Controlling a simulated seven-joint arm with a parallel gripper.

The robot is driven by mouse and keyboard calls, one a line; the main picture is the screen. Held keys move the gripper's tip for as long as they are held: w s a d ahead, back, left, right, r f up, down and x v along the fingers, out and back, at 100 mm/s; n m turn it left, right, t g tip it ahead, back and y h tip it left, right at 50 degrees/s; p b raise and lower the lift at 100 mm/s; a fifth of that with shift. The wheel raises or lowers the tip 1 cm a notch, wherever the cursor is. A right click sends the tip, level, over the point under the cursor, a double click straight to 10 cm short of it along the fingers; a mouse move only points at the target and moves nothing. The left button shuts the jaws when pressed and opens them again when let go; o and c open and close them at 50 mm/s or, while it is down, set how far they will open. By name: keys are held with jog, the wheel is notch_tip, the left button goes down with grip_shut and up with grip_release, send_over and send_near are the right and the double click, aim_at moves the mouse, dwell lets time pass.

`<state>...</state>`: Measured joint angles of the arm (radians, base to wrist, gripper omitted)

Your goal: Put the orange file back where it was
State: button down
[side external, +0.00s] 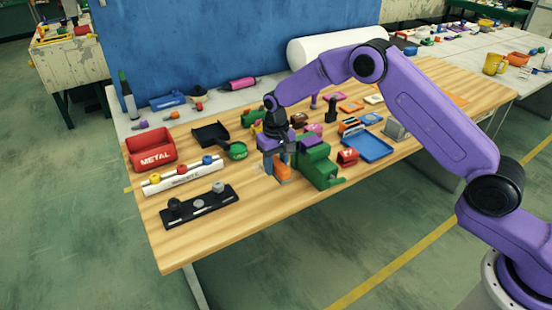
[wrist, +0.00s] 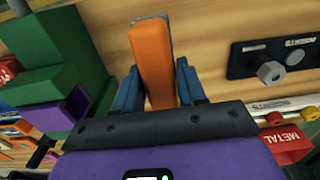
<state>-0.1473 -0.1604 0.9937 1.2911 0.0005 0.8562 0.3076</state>
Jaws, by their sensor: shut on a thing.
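The orange file (side external: 282,171) is a short orange block shape in the side view, beside the green machine (side external: 319,168) at the front of the wooden table. My gripper (side external: 277,166) points down and is shut on it. In the wrist view the orange file (wrist: 152,62) stands out between the two blue-grey fingers of my gripper (wrist: 160,88), with a grey edge along its far side. The green machine (wrist: 55,65) is to its left there. Whether the file touches the table is hard to tell.
Left of my gripper are a black rack with knobs (side external: 200,206), a white holder (side external: 182,178) with coloured knobs, a red METAL bin (side external: 151,158) and a black dustpan (side external: 211,135). A blue tray (side external: 368,148) lies right of the machine.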

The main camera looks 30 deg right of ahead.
aim_at(276, 189)
jog(key=shift+f, duration=3)
jog(key=shift+f, duration=0.4)
jog(key=c, duration=1)
grip_release()
jog(key=shift+o, duration=0.2)
jog(key=o, duration=0.6)
jog(key=shift+c, duration=0.2)
jog(key=shift+r, duration=4)
